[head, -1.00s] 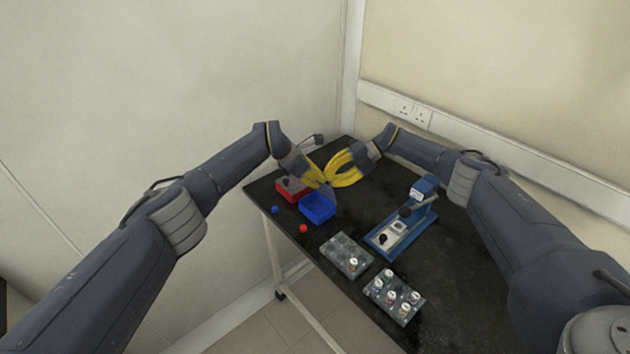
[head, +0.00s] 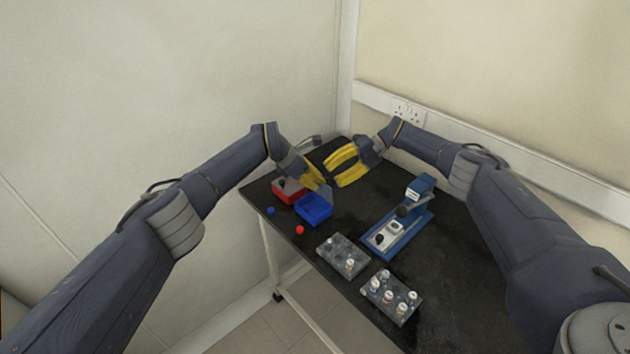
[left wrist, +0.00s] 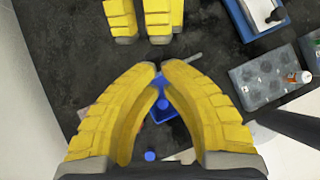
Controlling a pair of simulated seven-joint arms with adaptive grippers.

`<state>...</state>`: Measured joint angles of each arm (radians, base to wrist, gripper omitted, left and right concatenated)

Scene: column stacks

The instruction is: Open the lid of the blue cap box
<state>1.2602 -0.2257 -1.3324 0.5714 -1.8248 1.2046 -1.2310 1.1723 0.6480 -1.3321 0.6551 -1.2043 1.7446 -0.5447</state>
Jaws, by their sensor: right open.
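The blue cap box (head: 313,212) stands near the far left of the black table. A grey, see-through lid (head: 322,192) appears raised at its back side, partly hidden by my left gripper. My left gripper (head: 319,185) is right at the lid. In the left wrist view its yellow fingertips (left wrist: 161,66) are close together, with the blue box (left wrist: 164,108) showing between and beyond them; whether they grip the lid I cannot tell. My right gripper (head: 335,170) is open and empty, behind and to the right of the box, apart from it.
A red box (head: 287,192) stands left of the blue box. A blue cap (head: 270,211) and a red cap (head: 299,230) lie in front. Two racks, one empty-looking in part (head: 336,250) and one with several vials (head: 380,292), and a blue press device (head: 385,242) stand to the right.

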